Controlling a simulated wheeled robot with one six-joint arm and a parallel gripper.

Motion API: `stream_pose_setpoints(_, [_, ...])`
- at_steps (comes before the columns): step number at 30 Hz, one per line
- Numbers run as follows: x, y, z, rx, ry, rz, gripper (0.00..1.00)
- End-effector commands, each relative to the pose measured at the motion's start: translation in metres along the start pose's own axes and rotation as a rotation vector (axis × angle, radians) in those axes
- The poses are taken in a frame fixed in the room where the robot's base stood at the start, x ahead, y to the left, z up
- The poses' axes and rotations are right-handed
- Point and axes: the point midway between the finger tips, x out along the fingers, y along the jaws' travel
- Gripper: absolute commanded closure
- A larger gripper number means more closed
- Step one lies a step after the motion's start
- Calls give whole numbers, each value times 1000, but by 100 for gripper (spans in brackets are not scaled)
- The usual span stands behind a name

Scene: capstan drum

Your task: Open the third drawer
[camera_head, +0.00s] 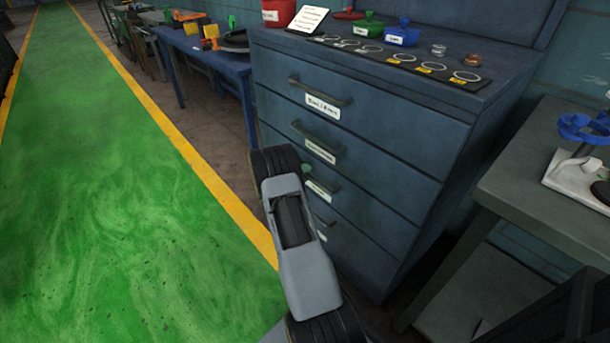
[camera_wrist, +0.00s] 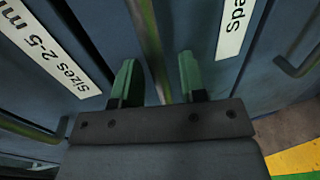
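The blue cabinet (camera_head: 400,120) has several drawers stacked in its front, each with a bar handle and a white label; all look closed. The third drawer's handle (camera_head: 325,189) is partly hidden by my arm in the head view. In the wrist view this handle (camera_wrist: 150,45) runs between my green fingertips. My gripper (camera_wrist: 157,82) is open, with one finger on each side of the bar and gaps showing. It also shows at the third drawer in the head view (camera_head: 306,170).
Labelled containers and a mat with rings (camera_head: 400,62) lie on the cabinet top. A grey table (camera_head: 545,190) stands close on the right and a blue table (camera_head: 205,50) behind on the left. The green floor lane (camera_head: 110,180) is clear.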

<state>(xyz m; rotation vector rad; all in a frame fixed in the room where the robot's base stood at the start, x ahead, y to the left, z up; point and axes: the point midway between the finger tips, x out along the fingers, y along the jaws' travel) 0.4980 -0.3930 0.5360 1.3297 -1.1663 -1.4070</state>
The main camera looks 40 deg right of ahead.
Motion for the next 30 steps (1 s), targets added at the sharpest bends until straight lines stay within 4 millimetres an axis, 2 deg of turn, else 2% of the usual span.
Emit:
stream_pose_setpoints(12, [5, 0, 0, -1, 0, 0, 61])
stream_pose_setpoints(24, [5, 0, 0, -1, 0, 0, 100])
stream_pose_setpoints(30, [5, 0, 0, -1, 0, 0, 100])
